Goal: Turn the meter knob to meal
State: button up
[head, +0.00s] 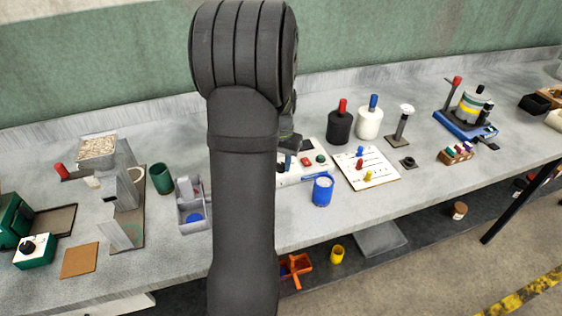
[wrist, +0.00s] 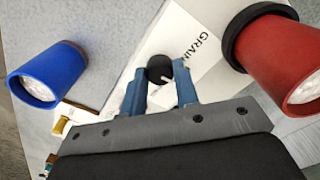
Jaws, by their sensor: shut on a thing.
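In the wrist view, the round black meter knob (wrist: 159,66) sits on a white panel (wrist: 222,68) printed with the word GRAIN. A pale pointer mark shows on the knob's lower right edge. My gripper (wrist: 161,74) has its blue-grey fingertips on either side of the knob and is shut on it. The GRAIN lettering lies to the right of the knob. No "meal" marking is visible in this view. In the head view, my arm hides part of the meter's white panel (head: 289,177), and the knob cannot be made out.
Large red (wrist: 285,58) and blue (wrist: 45,75) tapered pieces flank my gripper in the wrist view. In the head view, a blue-and-white cup (head: 322,191) and a pegged board (head: 380,181) stand to the right, and a grey caddy (head: 187,214) to the left.

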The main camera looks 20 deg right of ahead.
jog(key=shift+m, duration=0.4)
jog(key=o, duration=1)
notch_tip(320, 180, up, 18)
jog(key=shift+f, duration=0.25)
notch_tip(320, 180, down, 18)
jog(key=shift+r, duration=0.25)
dwell(0.5)
